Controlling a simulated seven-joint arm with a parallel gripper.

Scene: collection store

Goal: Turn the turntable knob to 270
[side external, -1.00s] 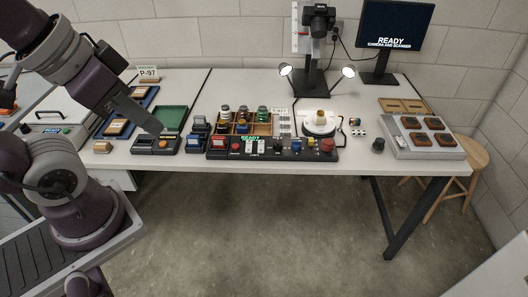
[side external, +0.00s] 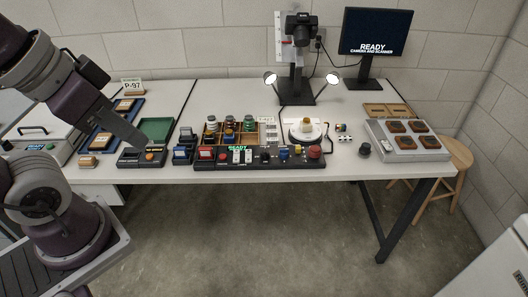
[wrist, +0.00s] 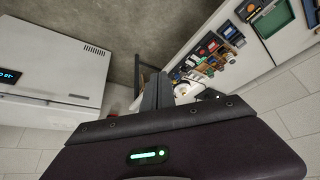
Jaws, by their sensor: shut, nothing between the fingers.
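The turntable (side external: 292,137) is a round white disc with a dark base, at the back of the bench right of centre. A small tan object (side external: 304,125) sits on it. In front lies a black control panel (side external: 240,162) with a READY display, white switches, a black knob (side external: 265,157), a blue one (side external: 283,152) and a red button (side external: 314,152). I cannot tell which is the turntable knob, nor read any setting. My gripper (side external: 142,143) is shut and empty, above the left part of the bench, well left of the panel. Its fingers show in the wrist view (wrist: 158,92).
A green tray (side external: 157,127) and a dark box with an orange button (side external: 150,154) lie close to my gripper. A wooden compartment tray (side external: 246,138) with jars stands behind the panel. A camera stand (side external: 296,85) with two lamps rises behind the turntable. A loose dark knob (side external: 365,150) sits at right.

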